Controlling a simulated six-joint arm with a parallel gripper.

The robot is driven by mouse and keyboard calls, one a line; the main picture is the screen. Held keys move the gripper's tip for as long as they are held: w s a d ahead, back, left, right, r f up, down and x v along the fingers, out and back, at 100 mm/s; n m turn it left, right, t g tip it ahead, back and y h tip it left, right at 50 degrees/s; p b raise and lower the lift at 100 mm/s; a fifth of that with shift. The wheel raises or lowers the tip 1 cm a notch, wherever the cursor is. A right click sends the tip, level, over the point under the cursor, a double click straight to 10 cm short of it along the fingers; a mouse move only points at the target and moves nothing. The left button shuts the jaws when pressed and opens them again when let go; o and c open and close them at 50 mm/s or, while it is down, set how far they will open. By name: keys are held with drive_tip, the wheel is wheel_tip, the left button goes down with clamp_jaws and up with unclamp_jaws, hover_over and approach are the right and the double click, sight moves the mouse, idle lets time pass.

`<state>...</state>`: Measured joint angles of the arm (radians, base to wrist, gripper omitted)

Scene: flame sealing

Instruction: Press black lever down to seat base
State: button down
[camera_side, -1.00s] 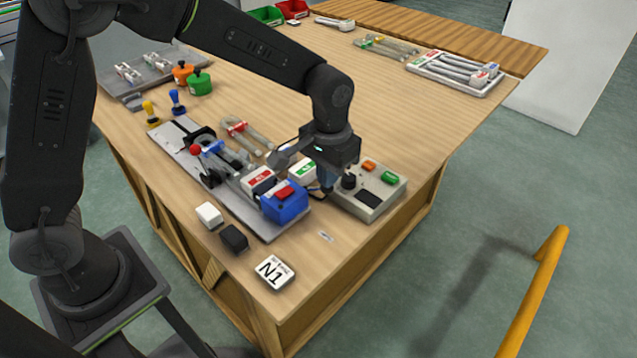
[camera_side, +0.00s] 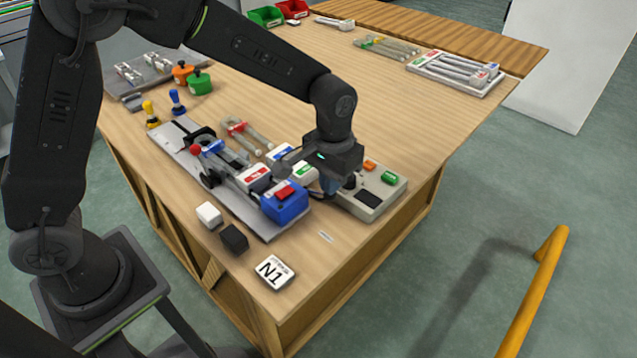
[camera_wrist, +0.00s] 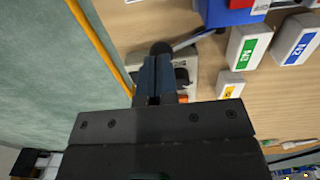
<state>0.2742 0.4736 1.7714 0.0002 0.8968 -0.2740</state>
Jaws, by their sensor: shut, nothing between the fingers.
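A grey control box (camera_side: 370,198) stands at the table's right front, with orange and green buttons and a dark panel. A black round knob (camera_side: 350,182) on it may be the black lever's end; it also shows in the wrist view (camera_wrist: 160,48), just beyond my fingertips. My gripper (camera_side: 328,192) points down at the box's left edge, shut and empty. Its closed fingers (camera_wrist: 156,62) overlap the box in the wrist view, so I cannot tell whether they touch it. A grey plate (camera_side: 262,229) carries a clamp with black parts (camera_side: 209,178) and a red-ball lever (camera_side: 195,149).
A blue box with a red switch (camera_side: 285,203) sits on the plate close left of my gripper. Labelled white blocks (camera_side: 304,171) stand beside it. A white block (camera_side: 209,215), a black block (camera_side: 234,238) and an N1 tile (camera_side: 273,272) lie in front.

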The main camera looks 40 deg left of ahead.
sight(334, 196)
drive_tip(key=shift+f, duration=0.15)
drive_tip(key=shift+d+f, duration=0.25)
drive_tip(key=shift+f, duration=0.5)
drive_tip(key=shift+d+f, duration=0.1)
drive_tip(key=shift+f, duration=0.55)
idle(0.4)
drive_tip(key=shift+f, duration=0.15)
idle(0.3)
drive_tip(key=shift+a+r, duration=0.25)
drive_tip(key=shift+r, duration=1.25)
drive_tip(key=shift+a+r, duration=0.2)
drive_tip(key=shift+r, duration=1.35)
drive_tip(key=shift+a+r, duration=0.25)
drive_tip(key=shift+r, duration=1.25)
